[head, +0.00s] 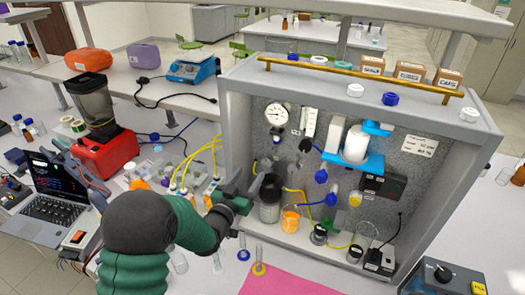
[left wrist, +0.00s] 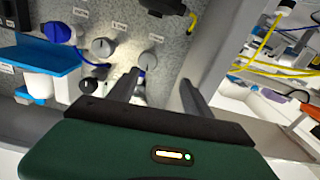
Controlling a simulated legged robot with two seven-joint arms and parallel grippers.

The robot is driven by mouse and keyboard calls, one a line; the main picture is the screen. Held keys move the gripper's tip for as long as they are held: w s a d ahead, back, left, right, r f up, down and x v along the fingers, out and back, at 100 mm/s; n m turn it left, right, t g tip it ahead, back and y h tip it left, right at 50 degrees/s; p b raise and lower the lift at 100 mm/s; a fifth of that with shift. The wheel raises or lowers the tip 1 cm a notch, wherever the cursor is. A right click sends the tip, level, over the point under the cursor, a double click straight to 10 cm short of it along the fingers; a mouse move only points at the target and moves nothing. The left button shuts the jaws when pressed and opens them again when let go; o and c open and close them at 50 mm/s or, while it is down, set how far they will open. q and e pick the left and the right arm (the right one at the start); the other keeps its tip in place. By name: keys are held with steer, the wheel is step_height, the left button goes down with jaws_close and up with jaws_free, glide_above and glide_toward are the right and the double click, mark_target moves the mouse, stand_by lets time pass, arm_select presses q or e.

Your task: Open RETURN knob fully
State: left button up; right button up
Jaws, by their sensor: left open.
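The rig's grey speckled panel (head: 330,140) stands in the middle of the head view. In the left wrist view, a grey round knob (left wrist: 151,61) is on the panel just beyond my fingertips, with a small label above it. A second grey knob (left wrist: 103,47) is to its left. The labels are too small to read surely, so I cannot tell which is RETURN. My left gripper (left wrist: 160,77) is open and empty, its fingers either side of the nearer knob's line and apparently short of it. In the head view, my left gripper (head: 244,180) is at the panel's left side, hiding part of it.
A dark bottle (head: 270,200) stands close to the right of my gripper. An orange-filled beaker (head: 291,219) and a pressure gauge (head: 277,115) are on the rig. Yellow tubes (head: 200,160) run at the left.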

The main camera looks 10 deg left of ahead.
mark_target(271, 155)
arm_select(q)
steer(key=w+d+p, duration=0.1)
steer(key=w+d, duration=0.1)
steer(key=w, duration=0.2)
steer(key=w+d+p, duration=0.1)
steer(key=w+d, duration=0.1)
steer(key=w, duration=0.2)
steer(key=w+d+f+p, duration=0.1)
steer(key=w+d, duration=0.1)
steer(key=w, duration=0.2)
steer(key=shift+w+d, duration=0.1)
steer(key=shift+w, duration=0.25)
steer(key=shift+s+a+r, duration=0.4)
steer(key=shift+s+a, duration=0.2)
steer(key=shift+c, duration=0.6)
steer(key=shift+s+a+r, duration=0.1)
steer(key=shift+s+a, duration=0.1)
steer(key=shift+a, duration=0.1)
steer(key=shift+c, duration=1.2)
steer(key=shift+a, duration=0.15)
steer(key=shift+c, duration=2.4)
steer(key=shift+w+d, duration=0.1)
steer(key=shift+d, duration=0.45)
jaws_close()
arm_select(e)
steer(key=r, duration=0.1)
steer(key=d+r, duration=0.2)
steer(key=shift+w+r, duration=0.15)
steer(key=shift+w, duration=0.1)
